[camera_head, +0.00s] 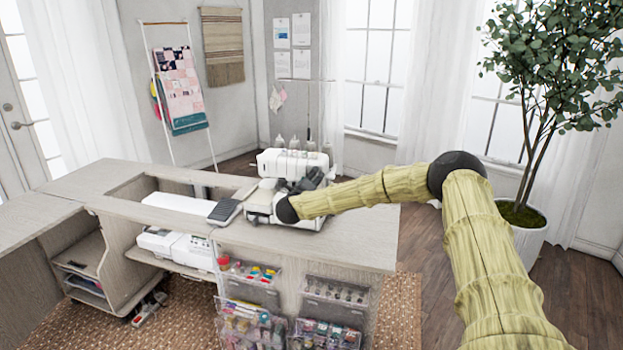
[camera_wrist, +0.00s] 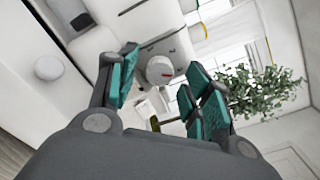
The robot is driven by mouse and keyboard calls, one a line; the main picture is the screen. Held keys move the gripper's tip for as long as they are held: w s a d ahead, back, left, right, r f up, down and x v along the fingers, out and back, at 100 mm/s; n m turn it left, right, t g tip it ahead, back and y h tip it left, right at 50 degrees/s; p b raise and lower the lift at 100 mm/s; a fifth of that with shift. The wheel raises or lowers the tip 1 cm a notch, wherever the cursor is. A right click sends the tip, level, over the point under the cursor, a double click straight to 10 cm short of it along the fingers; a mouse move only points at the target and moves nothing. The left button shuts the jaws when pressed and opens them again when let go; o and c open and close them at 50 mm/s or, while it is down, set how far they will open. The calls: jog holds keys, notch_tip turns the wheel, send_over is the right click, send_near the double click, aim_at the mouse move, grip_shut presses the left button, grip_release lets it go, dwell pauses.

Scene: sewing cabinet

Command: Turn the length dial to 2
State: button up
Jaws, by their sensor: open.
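The white sewing machine (camera_head: 290,163) stands on the cabinet top in the head view, partly hidden behind my arm and gripper (camera_head: 312,182). In the wrist view a round white dial (camera_wrist: 160,70) with a small red mark on its right side shows between the teal-padded fingers of my open gripper (camera_wrist: 160,62). The fingers are spread on either side of the dial, with a visible gap to each. I cannot tell the depth between fingertips and dial. Numbers on the dial are too small to read, so its setting cannot be told.
A grey round knob (camera_wrist: 48,67) shows at the left of the wrist view. A dark foot pedal (camera_head: 225,211) lies left of the machine on the cabinet top (camera_head: 345,240). Thread cones stand behind the machine. The cabinet top to the right of it is clear.

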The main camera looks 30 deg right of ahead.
jog(key=shift+w+d, duration=0.15)
jog(key=shift+d, duration=0.05)
jog(key=c, duration=1)
jog(key=shift+c, duration=0.2)
jog(key=shift+n, duration=0.3)
jog(key=n+b, duration=0.1)
jog(key=n, duration=0.4)
jog(key=shift+a, duration=0.1)
jog(key=n, duration=0.6)
jog(key=shift+f, duration=0.1)
